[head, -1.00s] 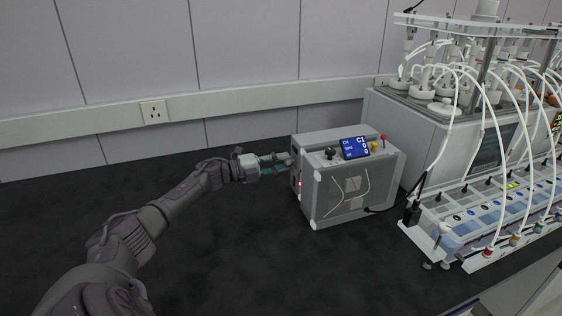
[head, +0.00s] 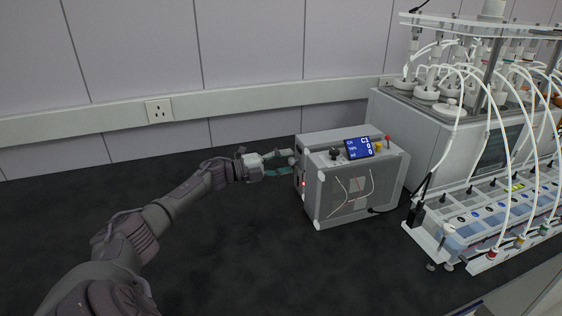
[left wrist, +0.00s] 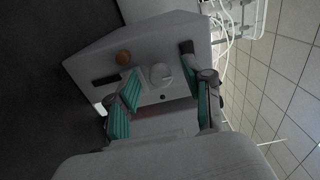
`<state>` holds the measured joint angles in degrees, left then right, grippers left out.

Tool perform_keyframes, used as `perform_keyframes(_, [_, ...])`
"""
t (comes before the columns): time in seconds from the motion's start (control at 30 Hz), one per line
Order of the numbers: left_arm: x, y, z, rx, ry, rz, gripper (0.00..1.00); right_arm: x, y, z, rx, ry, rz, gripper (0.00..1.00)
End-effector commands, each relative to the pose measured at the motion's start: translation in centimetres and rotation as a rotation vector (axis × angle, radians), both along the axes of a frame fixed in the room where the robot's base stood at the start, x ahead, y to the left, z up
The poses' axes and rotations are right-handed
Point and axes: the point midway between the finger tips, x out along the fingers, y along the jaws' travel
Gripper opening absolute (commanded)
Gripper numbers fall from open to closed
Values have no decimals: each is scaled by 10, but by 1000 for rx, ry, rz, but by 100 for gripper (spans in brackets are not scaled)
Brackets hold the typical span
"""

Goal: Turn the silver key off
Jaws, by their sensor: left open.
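A grey control box (head: 350,185) with a small blue screen stands on the dark bench. In the left wrist view its side panel (left wrist: 95,60) carries a round silver-white knob (left wrist: 161,75), which looks like the silver key; I cannot make out its exact shape or setting. My left gripper (head: 286,164) is at the left side of the box in the head view. Its teal-padded fingers (left wrist: 164,88) are open, one on each side of the silver knob in the wrist view; I cannot tell whether they touch it. My right gripper is not in view.
A reactor unit with white tubes (head: 480,90) stands right of the box. The bench left of the box is clear; a wall with a socket (head: 159,110) is behind.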

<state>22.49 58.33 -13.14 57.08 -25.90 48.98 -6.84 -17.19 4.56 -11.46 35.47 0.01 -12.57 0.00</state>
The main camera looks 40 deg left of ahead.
Motion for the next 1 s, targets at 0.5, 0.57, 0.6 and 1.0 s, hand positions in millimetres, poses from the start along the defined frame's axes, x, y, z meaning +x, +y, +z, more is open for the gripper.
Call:
perform_keyframes(0.5, [-66,34,-2,2,7,1,51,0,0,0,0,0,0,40])
perform_keyframes(0.57, [-75,39,-2,1,5,1,51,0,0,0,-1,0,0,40])
perform_keyframes(0.6, [-81,42,-2,3,5,1,51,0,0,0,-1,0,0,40])
perform_keyframes(1.0, [-106,56,0,0,0,1,51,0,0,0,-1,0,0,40])
